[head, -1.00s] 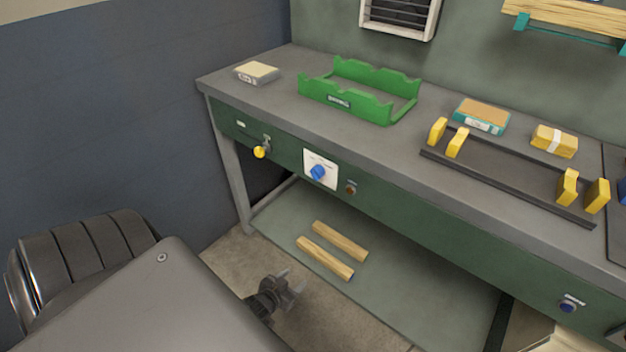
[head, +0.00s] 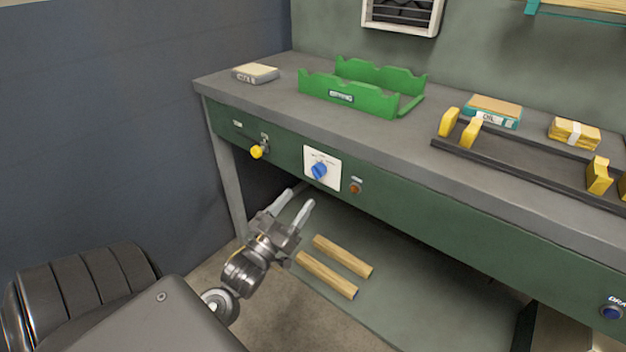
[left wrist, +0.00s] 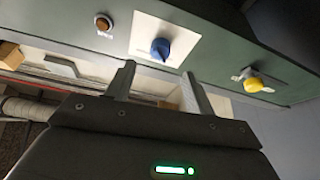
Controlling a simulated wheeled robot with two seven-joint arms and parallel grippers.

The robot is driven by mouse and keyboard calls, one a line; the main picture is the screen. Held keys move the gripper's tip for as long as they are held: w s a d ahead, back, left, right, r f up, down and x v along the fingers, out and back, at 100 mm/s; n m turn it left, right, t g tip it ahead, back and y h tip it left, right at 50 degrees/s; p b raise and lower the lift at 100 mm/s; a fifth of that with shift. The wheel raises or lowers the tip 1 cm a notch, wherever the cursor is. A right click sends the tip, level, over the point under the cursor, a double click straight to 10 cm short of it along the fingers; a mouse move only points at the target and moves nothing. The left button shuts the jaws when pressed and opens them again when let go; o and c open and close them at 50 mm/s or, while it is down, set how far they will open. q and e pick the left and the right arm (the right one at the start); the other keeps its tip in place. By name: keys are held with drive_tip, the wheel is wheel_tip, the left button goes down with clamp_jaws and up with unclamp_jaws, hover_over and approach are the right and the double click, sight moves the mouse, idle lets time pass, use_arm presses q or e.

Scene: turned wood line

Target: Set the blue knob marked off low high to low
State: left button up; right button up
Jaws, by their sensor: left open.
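The blue knob (head: 319,171) sits on a white plate (head: 331,180) on the green front panel of the workbench. Its printed marks are too small to read. In the left wrist view the blue knob (left wrist: 160,48) is ahead of the fingers, on its white plate (left wrist: 146,29). My left gripper (head: 294,201) is open and empty, below and a little left of the knob, apart from the panel. In the left wrist view its two fingers (left wrist: 158,84) are spread with the knob beyond the gap. My right gripper is not in view.
A yellow knob (head: 257,152) is left of the plate and an orange-brown button (head: 355,187) right of it. The bench top (head: 290,125) overhangs above. A green frame (head: 365,97) stands on it. Two wood strips (head: 343,257) lie on the lower shelf.

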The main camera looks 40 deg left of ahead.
sight(314, 175)
use_arm(q)
drive_tip(key=x, duration=0.8)
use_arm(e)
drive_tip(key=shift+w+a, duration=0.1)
use_arm(q)
drive_tip(key=c, duration=1)
